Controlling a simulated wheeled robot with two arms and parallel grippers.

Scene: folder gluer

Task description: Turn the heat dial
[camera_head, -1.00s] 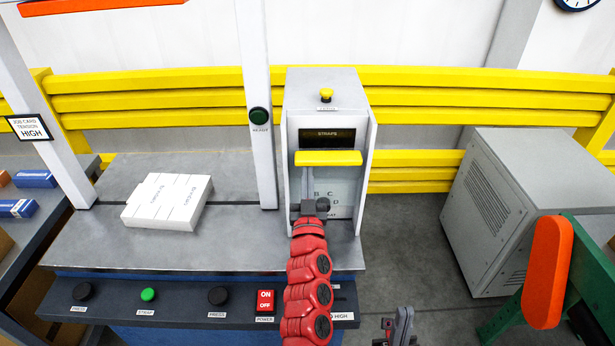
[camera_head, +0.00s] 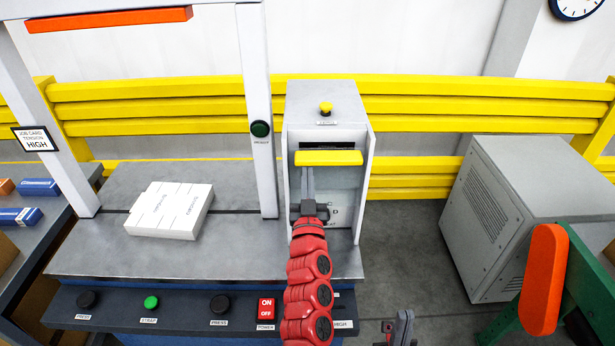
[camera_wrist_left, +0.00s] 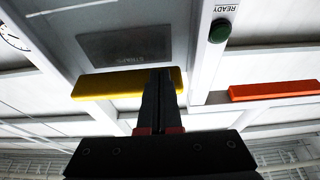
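The heat dial cannot be made out. Letters C and D (camera_head: 333,212) show on the panel of the grey cabinet (camera_head: 321,98), and my left gripper (camera_head: 307,175) covers the area beside them. A yellow handle bar (camera_head: 328,158) crosses the cabinet front; it also shows in the left wrist view (camera_wrist_left: 108,84). My left gripper's dark fingers (camera_wrist_left: 160,85) are together and empty, pointing up and overlapping the bar. They seem to meet it from below, but contact is unclear. My right gripper (camera_head: 398,327) is low, cut by the frame edge, apart from the cabinet.
Several buttons and a red power switch (camera_head: 266,308) line the front panel. A grey post (camera_head: 256,100) stands left of the cabinet. A grey machine (camera_head: 490,220) stands right.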

